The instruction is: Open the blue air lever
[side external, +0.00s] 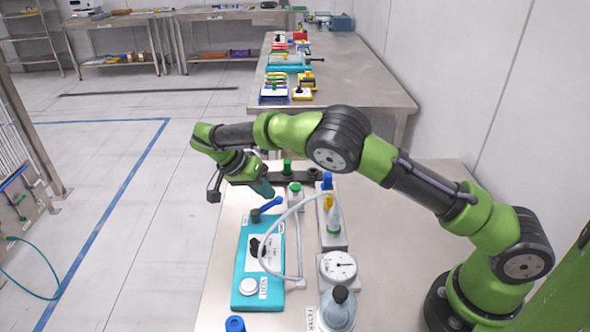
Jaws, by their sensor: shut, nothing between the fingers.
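The blue air lever (268,204) is at the far end of a teal panel (240,300) on the near table. Its handle points up and to the right, and its pivot end is dark. My gripper (267,193) is just above the blue lever, tilted down toward it. Its fingers are shut and empty. I cannot tell from this view whether they touch the lever.
A white hose (263,238) arcs over the panel. Green-knobbed fittings (295,190) stand behind. The table (400,250) is clear farther right.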

